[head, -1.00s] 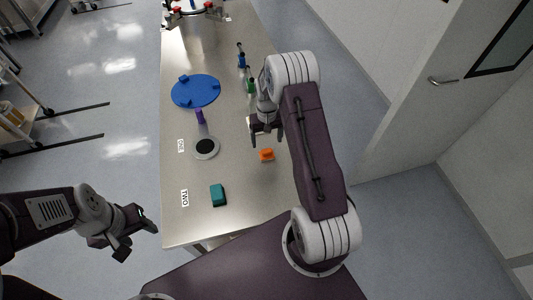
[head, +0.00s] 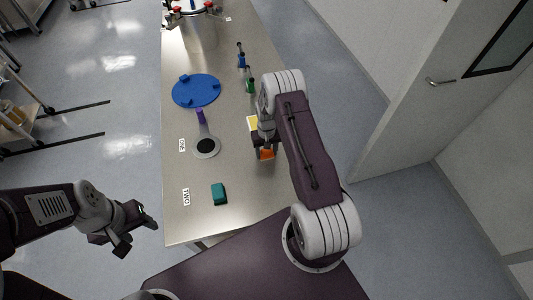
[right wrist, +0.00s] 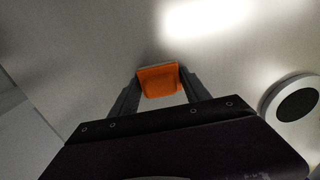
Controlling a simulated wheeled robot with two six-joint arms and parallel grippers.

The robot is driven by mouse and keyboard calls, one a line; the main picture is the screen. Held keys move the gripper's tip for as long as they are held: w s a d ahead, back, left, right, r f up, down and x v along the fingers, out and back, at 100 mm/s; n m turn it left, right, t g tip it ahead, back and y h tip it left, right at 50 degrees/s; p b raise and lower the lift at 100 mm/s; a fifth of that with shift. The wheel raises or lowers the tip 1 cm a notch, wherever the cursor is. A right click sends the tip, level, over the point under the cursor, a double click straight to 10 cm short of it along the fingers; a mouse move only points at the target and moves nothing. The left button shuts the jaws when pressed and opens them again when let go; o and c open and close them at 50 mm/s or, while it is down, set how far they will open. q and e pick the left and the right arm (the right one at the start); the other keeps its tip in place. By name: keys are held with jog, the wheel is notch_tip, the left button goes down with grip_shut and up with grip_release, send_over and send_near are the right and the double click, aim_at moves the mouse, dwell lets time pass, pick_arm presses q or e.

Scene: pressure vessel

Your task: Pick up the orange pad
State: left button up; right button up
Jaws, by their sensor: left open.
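The orange pad (head: 267,154) sits on the near right part of the steel table. My right gripper (head: 266,151) is down at it, with one finger on each side. In the right wrist view the pad (right wrist: 158,82) shows between the two fingertips (right wrist: 160,78), very close to both. I cannot tell whether the fingers press on it. The pad looks to be still at table height. My left gripper (head: 135,231) is open and empty, off the table's left edge over the floor.
A teal block (head: 219,194), a grey disc with a black centre (head: 206,147), a purple piece (head: 200,116) and a blue round plate (head: 196,91) stand left of the pad. A yellow pad (head: 252,123) and green (head: 250,87) and blue (head: 242,61) items lie behind it.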

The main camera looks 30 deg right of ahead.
jog(key=c, duration=0.7)
jog(key=shift+c, duration=0.2)
jog(key=shift+r, duration=0.15)
jog(key=shift+w+r, duration=0.1)
jog(key=shift+r, duration=0.25)
notch_tip(320, 180, up, 3)
jog(key=shift+f+b, duration=0.1)
jog(key=shift+b, duration=0.5)
jog(key=s+a+r+b, duration=0.1)
jog(key=s+a+r, duration=0.6)
jog(key=a, duration=0.2)
jog(key=shift+s+r, duration=0.15)
jog(key=shift+s, duration=0.2)
